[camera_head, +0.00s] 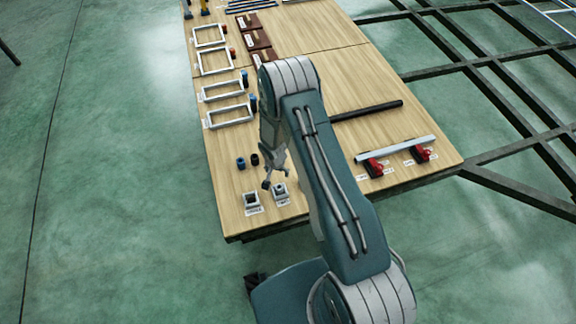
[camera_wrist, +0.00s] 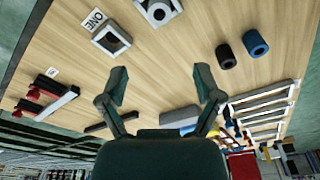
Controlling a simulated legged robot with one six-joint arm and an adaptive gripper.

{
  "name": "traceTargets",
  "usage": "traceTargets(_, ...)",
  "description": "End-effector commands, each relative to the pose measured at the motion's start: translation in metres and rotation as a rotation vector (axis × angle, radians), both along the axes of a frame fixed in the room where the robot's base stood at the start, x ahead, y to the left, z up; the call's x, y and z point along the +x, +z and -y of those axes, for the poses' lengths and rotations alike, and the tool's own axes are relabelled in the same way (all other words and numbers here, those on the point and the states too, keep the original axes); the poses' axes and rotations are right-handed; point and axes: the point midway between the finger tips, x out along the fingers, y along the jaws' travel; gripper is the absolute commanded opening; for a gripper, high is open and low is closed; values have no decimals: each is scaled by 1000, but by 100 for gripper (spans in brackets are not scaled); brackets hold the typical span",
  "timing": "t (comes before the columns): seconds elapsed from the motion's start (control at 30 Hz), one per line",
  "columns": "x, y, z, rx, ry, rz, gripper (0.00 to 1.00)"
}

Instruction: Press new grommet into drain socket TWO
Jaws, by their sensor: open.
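Two grey drain sockets stand near the table's near edge. The right one (camera_head: 281,199) seems to be the socket labelled ONE in the wrist view (camera_wrist: 121,46). The unmarked-looking left one (camera_head: 246,204) is partly cut off at the top of the wrist view (camera_wrist: 142,7); its label is unreadable. A blue ring-like cylinder (camera_head: 241,163) and a black one (camera_head: 255,160) stand behind the sockets; I cannot tell which is the new grommet. My gripper (camera_head: 276,178) is open and empty, above the table close to the right socket. Its spread fingers show in the wrist view (camera_wrist: 161,80).
The wooden table (camera_head: 310,70) holds white frames (camera_head: 228,115) at its left, a black bar (camera_head: 368,110) behind my arm and a grey rail (camera_head: 396,149) over red clamps at its right. Chassis beams (camera_head: 505,105) run beyond its right edge.

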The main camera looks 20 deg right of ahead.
Motion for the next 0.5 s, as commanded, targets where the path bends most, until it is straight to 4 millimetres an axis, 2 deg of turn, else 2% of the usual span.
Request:
traceTargets(0.1, 15, 52, 3, -15, 26, 35, 84)
traceTargets(0.2, 21, 101, 7, -30, 55, 58, 84)
traceTargets(0.37, 20, 175, 11, -51, 100, 89, 84)
traceTargets(0.5, 10, 237, 15, -66, 140, 115, 84)
